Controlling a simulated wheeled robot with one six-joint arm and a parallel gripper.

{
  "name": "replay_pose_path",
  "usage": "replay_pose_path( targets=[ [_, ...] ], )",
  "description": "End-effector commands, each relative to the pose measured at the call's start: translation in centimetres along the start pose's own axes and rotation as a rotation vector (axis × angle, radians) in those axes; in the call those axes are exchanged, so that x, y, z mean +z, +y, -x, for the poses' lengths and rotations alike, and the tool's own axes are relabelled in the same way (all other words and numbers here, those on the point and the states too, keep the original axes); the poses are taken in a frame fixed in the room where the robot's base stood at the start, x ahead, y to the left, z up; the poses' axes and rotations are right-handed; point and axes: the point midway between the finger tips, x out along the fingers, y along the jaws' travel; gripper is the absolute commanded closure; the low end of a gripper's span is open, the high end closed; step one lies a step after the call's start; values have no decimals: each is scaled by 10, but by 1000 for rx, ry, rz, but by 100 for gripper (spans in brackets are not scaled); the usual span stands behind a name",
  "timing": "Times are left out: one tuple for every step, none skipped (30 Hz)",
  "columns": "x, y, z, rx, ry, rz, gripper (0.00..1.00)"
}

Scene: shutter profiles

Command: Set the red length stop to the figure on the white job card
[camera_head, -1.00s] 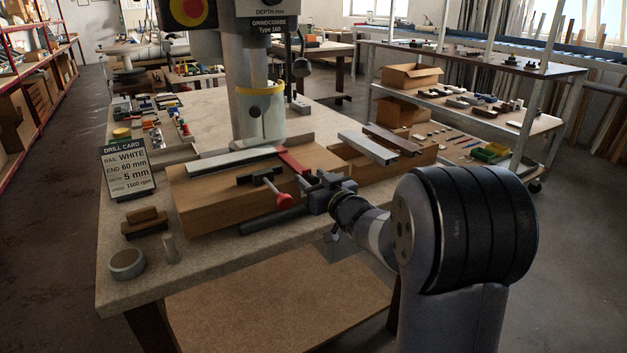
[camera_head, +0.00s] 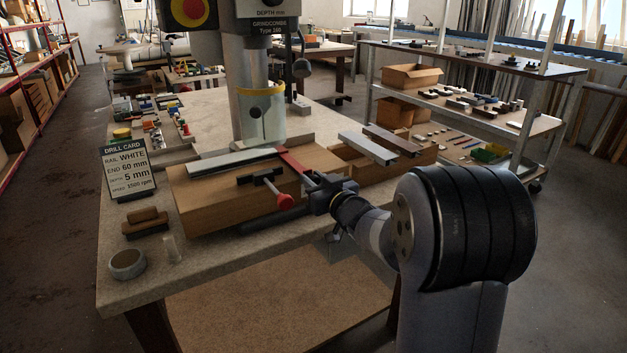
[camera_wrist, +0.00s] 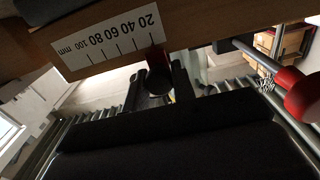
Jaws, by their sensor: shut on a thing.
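The red length stop (camera_head: 290,162) is a thin red bar across the right end of the wooden drilling block (camera_head: 215,205). My gripper (camera_head: 312,186) is shut on its near end. In the wrist view my gripper (camera_wrist: 157,82) has its fingers around a dark round part below the red stop (camera_wrist: 157,57). A white scale (camera_wrist: 105,38), upside down there, runs 20 to 100 mm; the stop is close to its 20 end, exact reading unclear. The job card (camera_head: 128,168) looks dark with white print: "DRILL CARD, RAIL WHITE, END 60 mm, DEPTH 5 mm, 1500 rpm".
A red clamp knob (camera_head: 285,201) sticks out of the block's front, left of my gripper. The drill column (camera_head: 255,115) stands behind. A pale rail (camera_head: 232,160) lies on the block. Loose bars (camera_head: 368,148) lie at the right. A tape roll (camera_head: 127,263) stands front left.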

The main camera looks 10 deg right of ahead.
Motion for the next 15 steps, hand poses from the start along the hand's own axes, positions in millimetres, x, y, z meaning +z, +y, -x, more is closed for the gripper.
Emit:
replay_pose_path(
  targets=[
    [-2,9,0,7,-1,-1,100],
    [-3,13,0,8,-1,-1,100],
    [-3,20,0,9,-2,0,100],
    [-3,25,0,9,-2,0,100],
    [-4,30,0,9,-1,-1,100],
    [-3,35,0,9,-1,-1,100],
    [-2,37,0,8,-2,-1,100],
    [-1,38,1,7,-2,-1,100],
    [-1,39,1,6,-1,-1,100],
    [0,39,1,5,-1,-1,100],
    [0,38,1,5,-1,-1,100],
    [0,38,1,5,-1,-1,100],
    [0,38,1,5,-1,-1,100],
    [0,38,1,5,-1,-1,100],
    [0,38,1,5,-1,-1,100]
  ],
)
